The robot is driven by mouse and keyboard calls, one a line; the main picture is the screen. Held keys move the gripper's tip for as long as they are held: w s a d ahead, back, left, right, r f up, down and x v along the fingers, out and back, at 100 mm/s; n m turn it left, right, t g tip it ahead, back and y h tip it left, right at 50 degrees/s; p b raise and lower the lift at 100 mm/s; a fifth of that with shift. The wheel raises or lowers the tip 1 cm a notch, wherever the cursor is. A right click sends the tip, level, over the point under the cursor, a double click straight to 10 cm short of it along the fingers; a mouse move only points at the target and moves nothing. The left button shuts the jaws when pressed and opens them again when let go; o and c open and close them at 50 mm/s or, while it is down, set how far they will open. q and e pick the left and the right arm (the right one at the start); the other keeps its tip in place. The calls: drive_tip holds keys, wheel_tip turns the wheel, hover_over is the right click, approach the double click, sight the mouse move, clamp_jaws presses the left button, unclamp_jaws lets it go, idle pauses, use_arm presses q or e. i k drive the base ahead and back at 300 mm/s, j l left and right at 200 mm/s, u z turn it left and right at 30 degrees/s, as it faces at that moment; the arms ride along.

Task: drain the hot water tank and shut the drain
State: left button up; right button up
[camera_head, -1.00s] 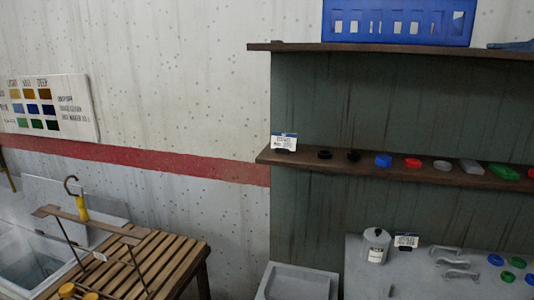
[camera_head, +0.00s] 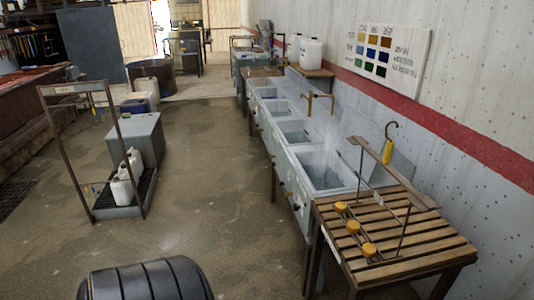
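A row of grey tanks (camera_head: 291,150) runs along the right wall, with several open basins. The nearest and largest basin (camera_head: 325,168) stands beside a slatted wooden table. Whitish haze, perhaps steam, hangs over this basin. Small dark fittings (camera_head: 296,207) show on the tank fronts; they are too small to tell whether they are drains or how they are set. A brass tap (camera_head: 318,97) stands behind the basins. I cannot read which tank is the hot one. Neither of my grippers is in view.
The slatted table (camera_head: 395,243) holds a wooden rack with yellow knobs (camera_head: 353,227). A yellow-handled hook (camera_head: 388,150) is behind it. A cart (camera_head: 140,208) with white jugs (camera_head: 124,180) stands left, near a grey box (camera_head: 136,140). The floor (camera_head: 215,190) between cart and tanks is clear.

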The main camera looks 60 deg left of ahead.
sight(282, 185)
drive_tip(key=u, duration=1.85)
drive_tip(key=i+j+u, duration=0.1)
drive_tip(key=i+u, duration=0.45)
drive_tip(key=i, duration=5.1)
drive_tip(key=i+z, duration=0.15)
drive_tip(key=i, duration=0.3)
drive_tip(key=i+j+z, duration=0.2)
drive_tip(key=i, duration=0.25)
drive_tip(key=i+j+z, duration=0.15)
drive_tip(key=i, duration=0.3)
drive_tip(key=z, duration=1.9)
